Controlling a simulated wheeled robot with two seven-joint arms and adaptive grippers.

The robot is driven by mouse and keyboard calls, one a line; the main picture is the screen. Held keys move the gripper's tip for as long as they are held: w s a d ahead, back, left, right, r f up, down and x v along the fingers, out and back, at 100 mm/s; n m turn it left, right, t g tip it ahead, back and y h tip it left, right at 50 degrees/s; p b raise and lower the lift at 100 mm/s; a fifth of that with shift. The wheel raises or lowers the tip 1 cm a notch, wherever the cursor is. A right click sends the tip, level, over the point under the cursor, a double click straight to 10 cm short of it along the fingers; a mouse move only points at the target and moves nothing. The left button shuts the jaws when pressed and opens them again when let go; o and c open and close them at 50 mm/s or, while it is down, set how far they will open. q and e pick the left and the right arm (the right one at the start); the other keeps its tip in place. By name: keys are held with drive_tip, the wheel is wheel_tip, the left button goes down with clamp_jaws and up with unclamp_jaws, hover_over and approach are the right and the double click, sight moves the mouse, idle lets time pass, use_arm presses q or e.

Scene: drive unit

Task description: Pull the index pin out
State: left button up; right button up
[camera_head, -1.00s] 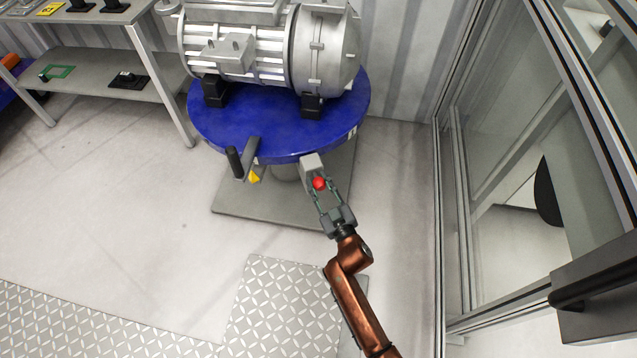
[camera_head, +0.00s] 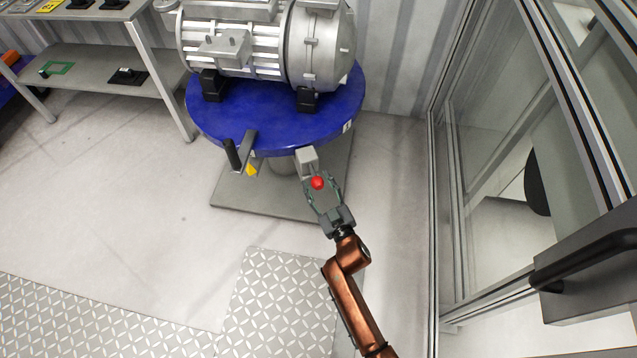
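The index pin's red ball knob (camera_head: 318,183) stands out just in front of a grey block (camera_head: 306,160) at the front rim of the blue round table (camera_head: 290,146). My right gripper (camera_head: 318,184) reaches up from below, with its fingers drawn in around the knob. It looks shut on it. The fingers hide the sides of the knob, and the pin's shaft cannot be made out. My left gripper is not in view.
A silver motor (camera_head: 265,48) stands on the blue table on black feet. A black-handled lever (camera_head: 232,154) and a yellow marker (camera_head: 251,170) are at the rim, left of the block. A glazed frame (camera_head: 437,200) stands on the right. The floor at left is clear.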

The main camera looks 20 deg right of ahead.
sight(317, 180)
drive_tip(key=shift+r, duration=0.1)
wheel_tip(317, 180, up, 10)
drive_tip(key=shift+f, duration=0.1)
idle(0.5)
drive_tip(key=shift+a, duration=0.15)
